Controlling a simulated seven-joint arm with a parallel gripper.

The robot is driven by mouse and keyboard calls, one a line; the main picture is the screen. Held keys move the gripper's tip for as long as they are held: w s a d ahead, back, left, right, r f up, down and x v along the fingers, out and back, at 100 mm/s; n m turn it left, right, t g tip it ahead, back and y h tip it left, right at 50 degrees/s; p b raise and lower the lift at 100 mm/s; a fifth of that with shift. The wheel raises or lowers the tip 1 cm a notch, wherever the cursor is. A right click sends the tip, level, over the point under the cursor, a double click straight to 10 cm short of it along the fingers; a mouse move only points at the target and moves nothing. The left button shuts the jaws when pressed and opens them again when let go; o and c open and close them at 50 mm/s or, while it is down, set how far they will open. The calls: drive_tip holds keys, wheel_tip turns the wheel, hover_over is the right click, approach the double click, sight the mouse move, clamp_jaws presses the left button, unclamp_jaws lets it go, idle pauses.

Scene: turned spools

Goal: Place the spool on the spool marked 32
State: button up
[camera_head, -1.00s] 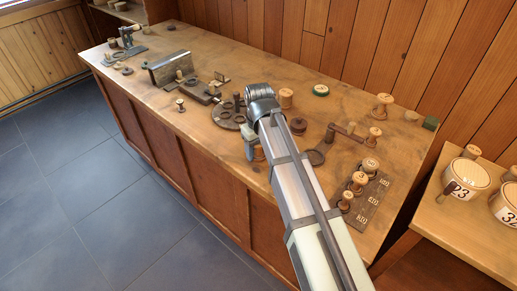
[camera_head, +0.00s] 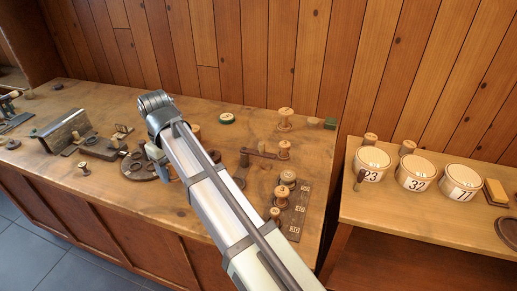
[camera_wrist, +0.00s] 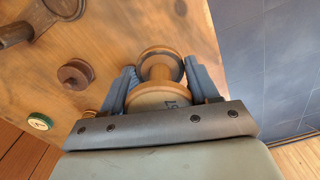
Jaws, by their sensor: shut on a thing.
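My gripper (camera_wrist: 160,72) is shut on a pale wooden spool (camera_wrist: 158,97) in the wrist view. One finger is on each side of it. Its near end bears a dark mark that I cannot read fully. In the head view my arm hides the held spool and most of the gripper, which is over the left bench. A round white tub marked 32 (camera_head: 415,178) stands on the right table, between the tubs marked 23 (camera_head: 372,163) and 77 (camera_head: 462,183). Several spools stand on a dark labelled board (camera_head: 296,222); its labels are too small to read.
A spool on a dark arm (camera_head: 283,150), a taller spool (camera_head: 285,119) and a green-topped disc (camera_head: 227,118) stand on the bench behind the board. A gap separates the bench from the right table (camera_head: 400,215). A wooden wall closes the back.

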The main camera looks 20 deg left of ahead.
drive_tip(key=w+d+r, duration=0.2)
drive_tip(key=w+d, duration=0.4)
drive_tip(key=w, duration=0.3)
drive_tip(key=w+d+r, duration=0.1)
drive_tip(key=w+d, duration=0.4)
drive_tip(key=w, duration=0.3)
drive_tip(key=n, duration=0.1)
approach(285, 144)
drive_tip(key=shift+f, duration=3.15)
drive_tip(key=shift+f, duration=0.15)
drive_tip(key=o, duration=1)
drive_tip(key=shift+o, duration=0.2)
wheel_tip(285, 144, up, 12)
drive_tip(key=shift+r, duration=0.2)
drive_tip(key=shift+w+d, duration=0.1)
